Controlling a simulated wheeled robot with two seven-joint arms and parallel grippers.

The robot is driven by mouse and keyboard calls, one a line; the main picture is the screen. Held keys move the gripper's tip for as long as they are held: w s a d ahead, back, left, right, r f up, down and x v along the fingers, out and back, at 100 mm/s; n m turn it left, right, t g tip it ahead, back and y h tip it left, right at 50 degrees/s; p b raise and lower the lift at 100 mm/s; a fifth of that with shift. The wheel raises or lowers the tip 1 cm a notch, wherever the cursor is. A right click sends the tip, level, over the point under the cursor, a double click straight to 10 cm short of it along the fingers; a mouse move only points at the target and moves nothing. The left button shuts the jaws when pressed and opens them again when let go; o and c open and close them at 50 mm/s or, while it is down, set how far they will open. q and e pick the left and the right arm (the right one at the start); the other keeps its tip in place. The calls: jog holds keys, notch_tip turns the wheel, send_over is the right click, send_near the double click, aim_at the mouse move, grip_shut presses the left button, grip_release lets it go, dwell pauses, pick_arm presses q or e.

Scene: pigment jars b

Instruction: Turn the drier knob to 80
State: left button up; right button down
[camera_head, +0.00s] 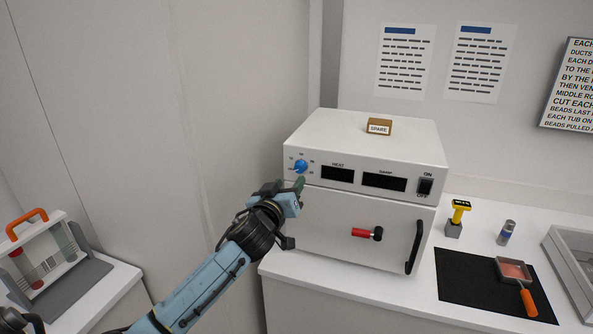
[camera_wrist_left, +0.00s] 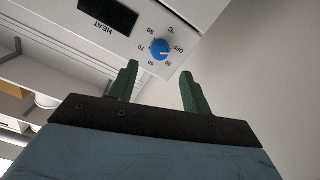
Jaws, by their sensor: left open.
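The drier (camera_head: 362,185) is a white box on the counter, with HEAT and DAMP displays. Its blue heat knob (camera_head: 300,166) is at the upper left of the front. In the left wrist view the knob (camera_wrist_left: 160,48) appears upside down, ringed by OFF, 50, 60, 70 and 80. A pale pointer mark shows on the knob, seemingly toward the OFF side; its exact direction is hard to tell. My left gripper (camera_head: 288,187) is just below and in front of the knob. Its green fingers (camera_wrist_left: 159,75) are open, apart from the knob, with nothing between them.
The drier door has a red-handled latch (camera_head: 367,233) and black handle (camera_head: 414,246). A SPARE block (camera_head: 379,126) sits on top. To the right are a yellow-topped stamp (camera_head: 457,217), a small jar (camera_head: 506,232) and a black mat (camera_head: 470,285). A wall stands at left.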

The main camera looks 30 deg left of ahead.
aim_at(299, 169)
pick_arm(q)
jog(key=shift+p+x, duration=0.4)
jog(key=shift+x, duration=3.05)
jog(key=shift+c, duration=0.2)
jog(key=c, duration=1)
